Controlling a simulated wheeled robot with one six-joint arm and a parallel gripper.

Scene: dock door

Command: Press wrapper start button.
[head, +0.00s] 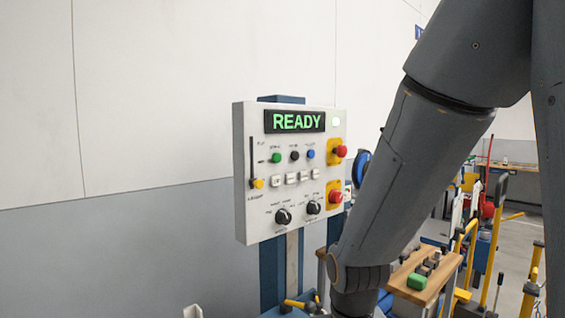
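A white control panel (290,222) stands on a blue post at the centre of the head view. Its screen (295,121) reads READY in green. Two red mushroom buttons on yellow plates, an upper one (341,151) and a lower one (336,196), sit on the right side. My arm comes down right of the panel and leaves the picture at the bottom; my gripper is out of view.
The panel also has a yellow slider knob (258,184), several white keys and two black dials (283,216). A wooden bench (428,282) with small blocks and yellow-handled carts stand at the lower right. The space before the panel's face looks clear.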

